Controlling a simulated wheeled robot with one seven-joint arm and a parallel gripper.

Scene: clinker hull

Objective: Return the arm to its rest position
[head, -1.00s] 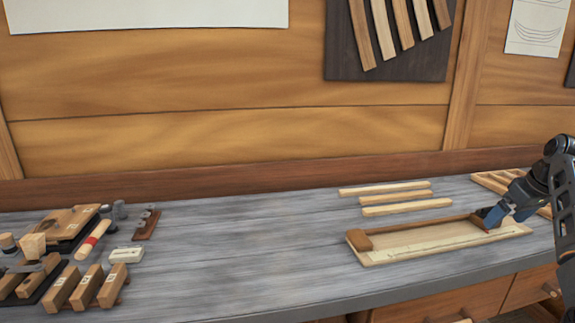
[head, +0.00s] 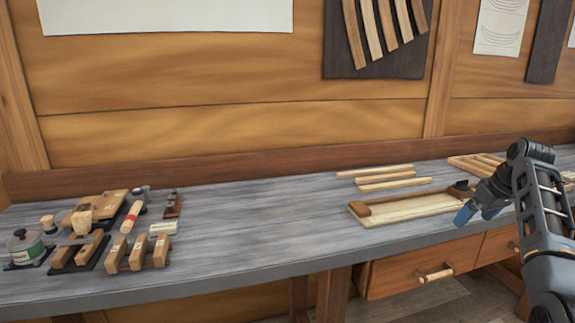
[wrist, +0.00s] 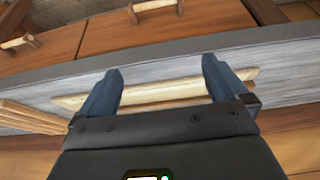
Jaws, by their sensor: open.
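My arm reaches in from the right of the head view. My gripper (head: 466,214) hangs near the bench's front edge, just in front of the right end of a shallow wooden tray (head: 418,211). Its blue fingers point down and left. The wrist view also shows my gripper (wrist: 162,72), with its two fingers wide apart and nothing held between them. Pale wooden pieces (wrist: 155,94) lie on the bench beyond the fingers, apart from them. The forearm hides part of the bench's right side.
Three loose pale strips (head: 385,183) lie behind the tray. A slatted wooden piece (head: 474,164) is at the back right. Wooden blocks (head: 137,254), a green tin (head: 24,248) and tools crowd the bench's left end. The middle of the bench (head: 270,225) is clear. Drawers (head: 425,270) are below.

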